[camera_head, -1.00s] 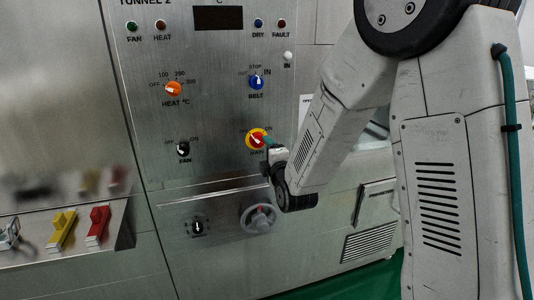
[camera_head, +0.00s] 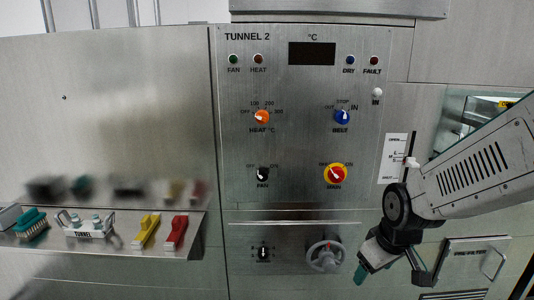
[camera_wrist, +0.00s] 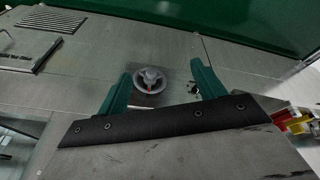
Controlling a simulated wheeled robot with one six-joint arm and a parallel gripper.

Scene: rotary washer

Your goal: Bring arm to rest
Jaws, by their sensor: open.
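The handwheel (camera_wrist: 149,80) shows beyond and between the fingers. My arm reaches in from the right edge of the head view.
The panel carries an orange heat knob (camera_head: 262,117), a blue belt knob (camera_head: 342,117), a black fan knob (camera_head: 262,174) and a red-yellow main switch (camera_head: 335,174). A shelf (camera_head: 110,249) at left holds a brush (camera_head: 31,223), a yellow tool (camera_head: 146,230) and a red tool (camera_head: 177,232).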

